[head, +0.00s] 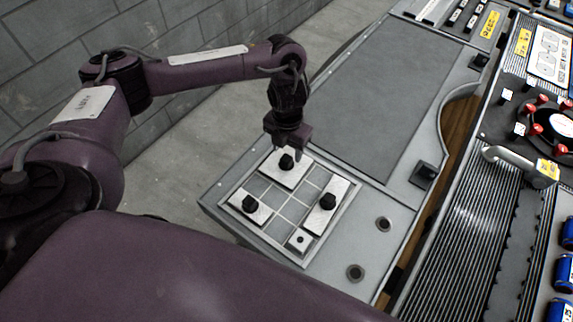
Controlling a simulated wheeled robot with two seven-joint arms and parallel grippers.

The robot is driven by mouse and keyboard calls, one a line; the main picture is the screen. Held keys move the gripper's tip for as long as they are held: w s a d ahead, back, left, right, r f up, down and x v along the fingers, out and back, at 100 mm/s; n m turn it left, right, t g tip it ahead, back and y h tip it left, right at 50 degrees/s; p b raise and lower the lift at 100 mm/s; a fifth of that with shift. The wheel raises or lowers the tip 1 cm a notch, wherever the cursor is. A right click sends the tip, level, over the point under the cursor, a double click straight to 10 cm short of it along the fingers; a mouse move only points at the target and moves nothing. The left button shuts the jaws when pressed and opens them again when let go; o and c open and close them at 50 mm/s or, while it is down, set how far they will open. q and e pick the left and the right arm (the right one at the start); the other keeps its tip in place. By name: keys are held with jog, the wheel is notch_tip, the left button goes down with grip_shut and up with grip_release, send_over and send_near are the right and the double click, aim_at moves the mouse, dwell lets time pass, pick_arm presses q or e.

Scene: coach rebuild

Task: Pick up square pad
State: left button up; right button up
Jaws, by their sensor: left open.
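A shallow grey tray (232,190) divided into compartments lies on the console's near left end. A pale, roughly square pad (293,176) with a black knob is in its far compartment. My left gripper (286,146) is open just above this pad, pointing down at the knob. The picture does not show clearly whether the fingers are around the knob. A small square piece (298,242) with a dark centre is in the near compartment. My right gripper is not in view.
Two oblong pads with black knobs, left (257,213) and right (321,222), lie in the same tray. A flat dark panel (390,85) stretches behind it. Ribbed panels and controls fill the right side.

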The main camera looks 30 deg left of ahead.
aim_at(286, 158)
pick_arm(q)
notch_tip(286, 158, down, 4)
jog(key=shift+s+a+f+b, duration=0.1)
jog(key=shift+b, duration=0.3)
jog(key=c, duration=1.1)
jog(key=shift+r, duration=0.2)
